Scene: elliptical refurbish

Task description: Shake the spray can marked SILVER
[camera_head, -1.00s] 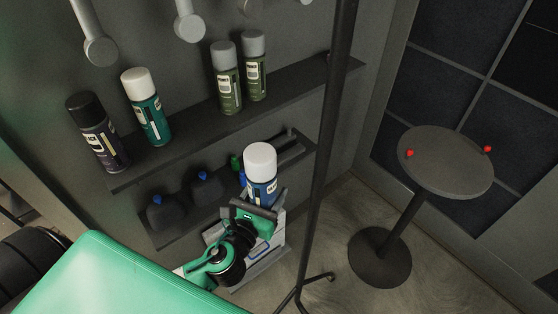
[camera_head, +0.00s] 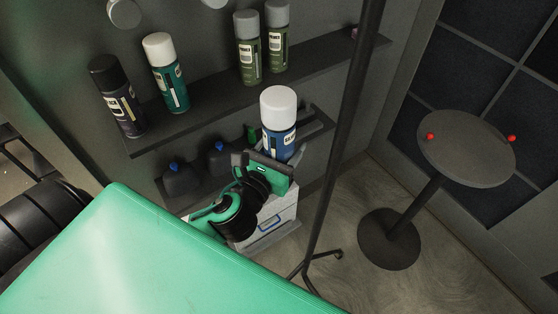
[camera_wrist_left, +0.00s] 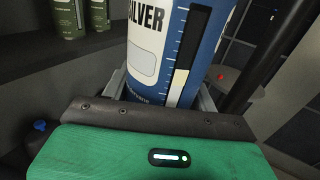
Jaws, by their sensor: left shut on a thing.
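The SILVER spray can (camera_head: 279,126) is blue and white with a light grey-white cap, and stands close to upright in my left gripper (camera_head: 272,165). In the left wrist view the can (camera_wrist_left: 172,50) fills the upper middle, with the word SILVER readable on its label. My left gripper's fingers (camera_wrist_left: 165,95) are on either side of the can, and the gripper is shut on it. The can's base is hidden behind the gripper body. The can is held in front of the shelves. My right gripper is not in view.
The upper shelf (camera_head: 215,107) holds a black-capped can (camera_head: 117,96), a teal can (camera_head: 167,73) and two green cans (camera_head: 248,48). Dark bottles (camera_head: 180,178) stand on the lower shelf. A dark pole (camera_head: 340,130) rises just right of the can. A round table (camera_head: 466,150) stands farther right.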

